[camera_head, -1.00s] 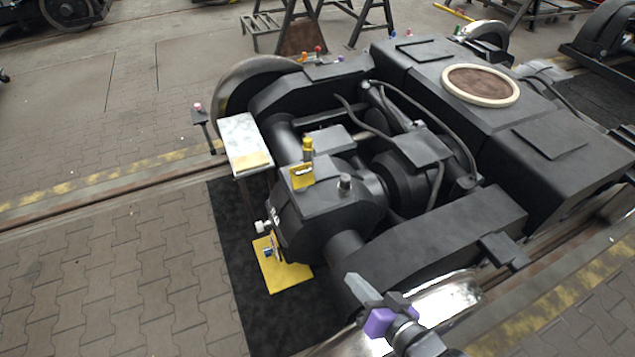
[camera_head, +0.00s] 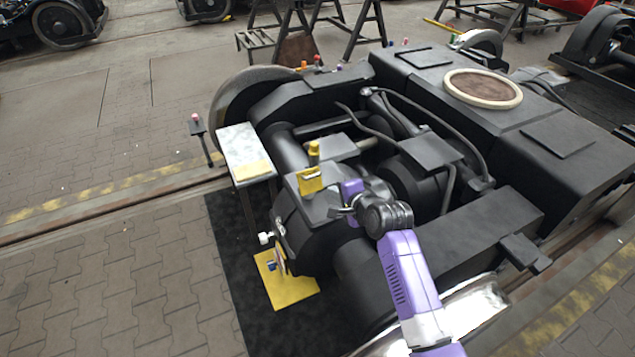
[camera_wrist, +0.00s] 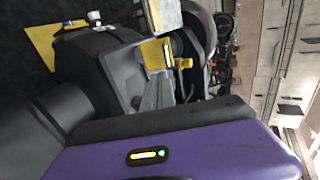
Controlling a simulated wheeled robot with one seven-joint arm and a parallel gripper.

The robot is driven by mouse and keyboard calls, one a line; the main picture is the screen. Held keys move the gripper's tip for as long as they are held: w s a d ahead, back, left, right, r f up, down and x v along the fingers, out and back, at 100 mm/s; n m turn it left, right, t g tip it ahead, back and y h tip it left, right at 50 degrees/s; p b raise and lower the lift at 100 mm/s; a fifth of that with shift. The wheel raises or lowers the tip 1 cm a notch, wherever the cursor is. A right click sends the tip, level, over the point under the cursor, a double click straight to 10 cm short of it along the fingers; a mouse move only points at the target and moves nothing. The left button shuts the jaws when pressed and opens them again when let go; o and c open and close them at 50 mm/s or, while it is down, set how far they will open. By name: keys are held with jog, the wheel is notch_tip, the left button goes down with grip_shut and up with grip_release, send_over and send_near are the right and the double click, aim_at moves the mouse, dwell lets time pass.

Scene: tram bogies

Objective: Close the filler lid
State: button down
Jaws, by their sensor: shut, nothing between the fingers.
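The yellow filler lid (camera_head: 310,181) is on top of the dark gearbox housing (camera_head: 297,213), its flat face standing up towards the head camera. A yellow knob-topped piece (camera_head: 314,151) rises just behind it. In the wrist view the yellow lid (camera_wrist: 155,54) is just beyond the fingertips, with the yellow knob (camera_wrist: 185,63) to its right. My gripper (camera_head: 338,211) is over the housing, to the right of and nearer than the lid. Its grey fingers (camera_wrist: 154,90) are shut and empty. I cannot tell whether they touch the lid.
A pale table (camera_head: 240,142) with a yellow patch stands left of the housing. A yellow plate (camera_head: 288,285) lies on the dark mat below. Hoses and the bogie frame (camera_head: 460,235) crowd the right. The paved floor at left is clear.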

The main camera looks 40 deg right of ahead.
jog(key=b, duration=0.2)
send_near(313, 177)
jog(key=f+x, duration=0.1)
jog(key=x, duration=0.4)
jog(key=shift+w+d+f, duration=0.15)
jog(key=shift+w+d, duration=0.1)
jog(key=shift+w, duration=0.3)
jog(key=shift+w, duration=0.1)
jog(key=shift+w+r+p, duration=0.15)
jog(key=shift+r+p, duration=0.1)
jog(key=shift+p, duration=0.05)
jog(key=shift+g, duration=0.3)
